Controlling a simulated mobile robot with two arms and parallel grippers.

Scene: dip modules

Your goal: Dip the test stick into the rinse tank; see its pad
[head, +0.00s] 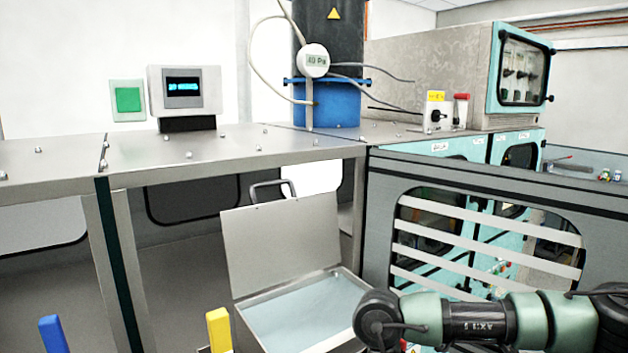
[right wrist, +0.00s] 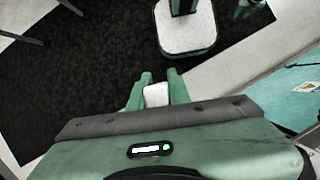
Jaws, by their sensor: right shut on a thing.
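The tank (head: 243,318) stands low in the middle of the head view, with its metal lid (head: 283,243) raised and pale bluish liquid (head: 308,310) inside. I cannot read any label on it. My right arm comes in from the right beside the tank's right edge, but its gripper is not visible there. In the right wrist view, my right gripper (right wrist: 157,92) is shut on a small white piece (right wrist: 156,95), likely part of the test stick. The pad cannot be made out. My left gripper is in neither view.
A yellow upright piece (head: 219,330) stands just left of the tank, and a blue one (head: 53,335) farther left. A metal bench (head: 230,148) runs behind, carrying a small display (head: 184,90). A grey slatted cabinet (head: 385,215) is at right. Dark flooring (right wrist: 85,70) shows in the wrist view.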

